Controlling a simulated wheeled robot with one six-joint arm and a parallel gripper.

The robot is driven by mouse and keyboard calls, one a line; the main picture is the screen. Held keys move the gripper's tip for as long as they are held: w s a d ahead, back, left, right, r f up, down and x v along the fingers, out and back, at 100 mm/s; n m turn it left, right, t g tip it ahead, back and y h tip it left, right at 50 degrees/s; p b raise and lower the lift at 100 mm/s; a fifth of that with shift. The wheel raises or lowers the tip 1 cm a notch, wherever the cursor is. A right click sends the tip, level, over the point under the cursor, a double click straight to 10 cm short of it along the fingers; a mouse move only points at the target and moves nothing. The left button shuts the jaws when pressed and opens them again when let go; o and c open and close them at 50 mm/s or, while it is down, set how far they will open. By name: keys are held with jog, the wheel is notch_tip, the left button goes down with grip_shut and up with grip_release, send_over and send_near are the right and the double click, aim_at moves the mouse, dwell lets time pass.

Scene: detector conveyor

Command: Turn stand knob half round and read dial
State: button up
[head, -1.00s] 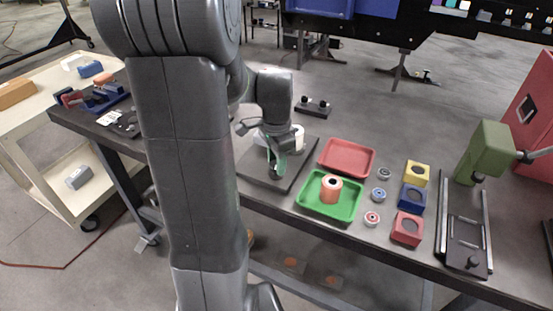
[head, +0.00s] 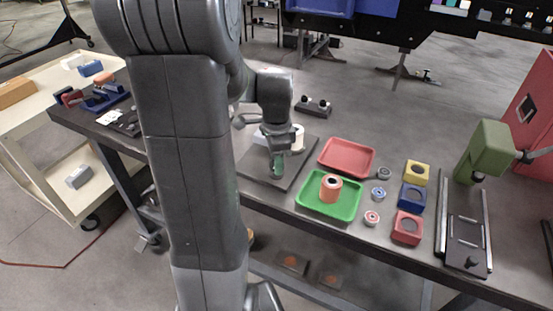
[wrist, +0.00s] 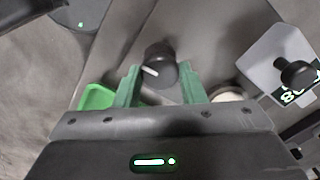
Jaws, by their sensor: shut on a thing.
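My gripper (head: 278,167) points down over a dark stand plate (head: 258,177) on the bench. In the wrist view its two green fingers (wrist: 161,82) are shut on a black round knob (wrist: 160,62), one on each side. The knob has a white pointer line towards its lower left. In the head view the gripper hides the knob. To the right in the wrist view is a grey block (wrist: 262,52) with a second black knob (wrist: 298,72). Beside that knob is a dark display with pale green characters, partly covered, so I cannot read it surely.
A white cylinder (head: 298,138) stands close behind the gripper. Right of the plate are a red tray (head: 345,157) and a green tray (head: 318,206) holding an orange roll (head: 330,188). Several small rings and coloured blocks lie beyond. A green press-like fixture (head: 488,152) stands far right.

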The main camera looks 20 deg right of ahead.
jog(key=o, duration=1)
notch_tip(320, 180, up, 14)
jog(key=shift+f, duration=0.1)
jog(key=shift+f, duration=0.1)
notch_tip(320, 180, down, 14)
jog(key=shift+r, duration=0.2)
dwell(0.4)
